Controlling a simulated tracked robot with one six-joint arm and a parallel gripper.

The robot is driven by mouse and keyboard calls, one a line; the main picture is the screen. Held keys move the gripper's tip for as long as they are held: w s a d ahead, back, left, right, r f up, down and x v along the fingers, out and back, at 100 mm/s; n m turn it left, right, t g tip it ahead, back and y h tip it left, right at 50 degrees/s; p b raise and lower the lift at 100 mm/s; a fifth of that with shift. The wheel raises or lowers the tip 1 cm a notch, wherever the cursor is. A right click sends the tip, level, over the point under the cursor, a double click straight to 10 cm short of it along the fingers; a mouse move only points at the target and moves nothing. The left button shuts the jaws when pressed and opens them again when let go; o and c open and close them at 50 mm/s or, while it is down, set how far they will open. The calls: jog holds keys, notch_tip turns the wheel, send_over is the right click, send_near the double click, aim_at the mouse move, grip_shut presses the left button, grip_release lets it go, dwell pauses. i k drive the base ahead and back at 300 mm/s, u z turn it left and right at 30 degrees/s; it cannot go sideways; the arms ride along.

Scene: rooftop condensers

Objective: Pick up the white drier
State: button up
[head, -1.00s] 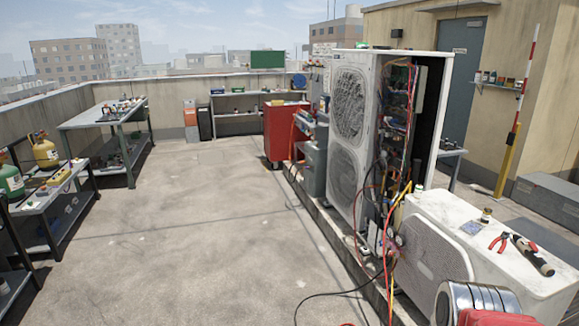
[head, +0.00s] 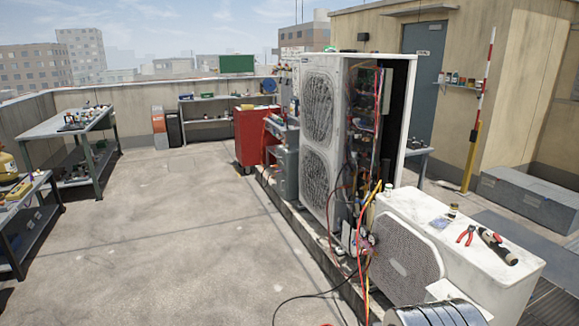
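I cannot pick out a white drier for certain in the head view. A small whitish item (head: 388,188) stands at the back left of the low white condenser's top (head: 455,213), too small to identify. My gripper is not in view, so its state and distance to anything do not show.
A tall open condenser unit (head: 318,150) with hanging wires stands behind the low one. Red pliers (head: 466,235) and a dark-handled tool (head: 497,247) lie on the low unit. Hoses trail on its left. A red cabinet (head: 248,138) and benches (head: 70,125) border clear floor (head: 160,230).

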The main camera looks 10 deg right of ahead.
aim_at(388, 186)
jog(key=u, duration=0.05)
jog(key=k, duration=0.65)
jog(key=u, duration=0.3)
jog(key=i, duration=1.25)
jog(key=u, duration=0.3)
jog(key=i, duration=2.1)
jog(key=z, duration=0.05)
